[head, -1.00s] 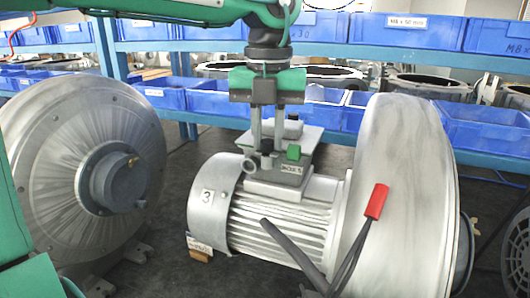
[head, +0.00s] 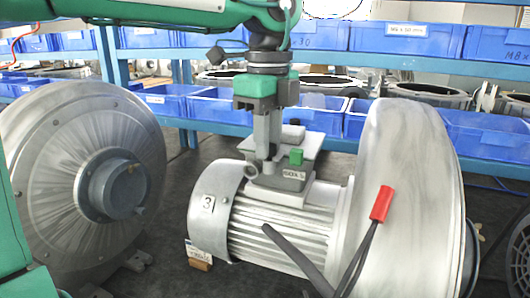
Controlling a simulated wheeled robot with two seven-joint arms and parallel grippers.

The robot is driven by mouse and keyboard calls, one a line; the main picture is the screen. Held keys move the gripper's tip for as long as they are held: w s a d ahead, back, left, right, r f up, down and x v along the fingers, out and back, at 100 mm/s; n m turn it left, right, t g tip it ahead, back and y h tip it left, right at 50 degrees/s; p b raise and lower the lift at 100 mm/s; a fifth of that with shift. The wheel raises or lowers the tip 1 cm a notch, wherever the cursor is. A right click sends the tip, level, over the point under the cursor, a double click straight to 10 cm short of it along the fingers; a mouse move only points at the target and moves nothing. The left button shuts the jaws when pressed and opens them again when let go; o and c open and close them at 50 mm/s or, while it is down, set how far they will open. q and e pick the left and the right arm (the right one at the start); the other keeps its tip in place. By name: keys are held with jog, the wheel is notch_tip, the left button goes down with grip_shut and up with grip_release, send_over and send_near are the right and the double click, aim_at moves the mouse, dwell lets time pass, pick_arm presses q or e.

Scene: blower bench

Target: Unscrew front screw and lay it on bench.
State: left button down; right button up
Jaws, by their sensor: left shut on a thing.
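A grey motor with a finned body (head: 285,235) and a white tag "3" lies on the dark bench, joined to a large silver blower housing (head: 395,170) at right. A terminal box (head: 300,165) with a small green part sits on top of the motor. My left gripper (head: 268,170) comes down from above, its fingers pointing down and shut at the near left side of this box. The front screw is hidden between or behind the fingertips, so I cannot see how far it is out. My right gripper is not in view.
A second round blower (head: 70,180) stands at left. Blue shelves with blue bins (head: 405,38) run behind. A red-ended cable (head: 381,204) rises before the housing. Dark bench surface (head: 170,235) is bare between the two blowers.

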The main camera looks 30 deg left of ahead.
pick_arm(q)
jog(key=n, duration=0.4)
jog(key=shift+f, duration=0.1)
jog(key=c, duration=1.6)
grip_release()
jog(key=shift+b, duration=0.3)
jog(key=shift+o, duration=0.2)
jog(key=shift+s, duration=0.2)
jog(key=shift+a+f, duration=0.1)
